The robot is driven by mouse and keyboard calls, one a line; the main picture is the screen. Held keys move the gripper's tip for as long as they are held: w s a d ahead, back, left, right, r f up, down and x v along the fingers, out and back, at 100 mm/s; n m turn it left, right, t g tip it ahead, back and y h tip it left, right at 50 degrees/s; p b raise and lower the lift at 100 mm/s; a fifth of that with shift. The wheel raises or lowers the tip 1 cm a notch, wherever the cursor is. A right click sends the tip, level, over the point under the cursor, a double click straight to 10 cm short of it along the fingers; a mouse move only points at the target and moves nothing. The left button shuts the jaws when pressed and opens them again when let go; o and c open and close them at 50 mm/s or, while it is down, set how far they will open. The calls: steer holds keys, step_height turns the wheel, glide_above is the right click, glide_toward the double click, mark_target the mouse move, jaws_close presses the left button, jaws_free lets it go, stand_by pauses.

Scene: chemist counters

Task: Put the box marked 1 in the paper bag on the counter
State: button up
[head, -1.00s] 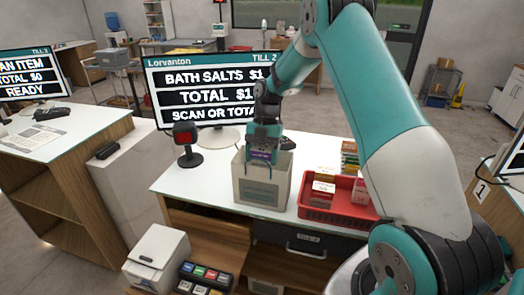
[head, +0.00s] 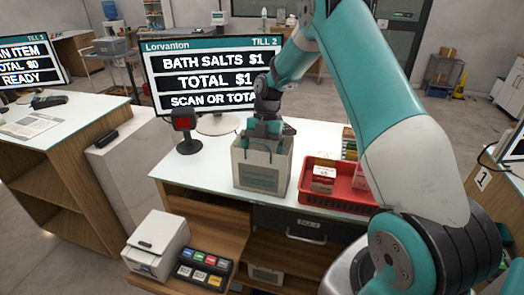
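The paper bag (head: 258,178) stands upright on the white counter (head: 190,163), in front of the till screen. My gripper (head: 264,140) points down into the bag's open top, with its fingertips hidden behind the front wall. I cannot see whether it holds anything or how far its fingers are apart. No purple box shows; the inside of the bag is hidden. A red basket (head: 318,209) to the right of the bag holds white-and-red boxes (head: 323,176). Their marks are too small to read, and I cannot make out a 1 on any box there.
The till screen (head: 205,75) reads bath salts $1. A scanner on a stand (head: 186,132) is left of the bag. A white printer (head: 157,244) and a colour-keyed pad (head: 203,267) sit lower in front. My arm covers the basket's right part.

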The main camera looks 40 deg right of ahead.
steer(key=s+a+r+p+v, duration=0.1)
steer(key=p+v, duration=1.2)
steer(key=v, duration=1)
steer(key=shift+s+a+r, duration=0.25)
steer(key=shift+r, duration=0.1)
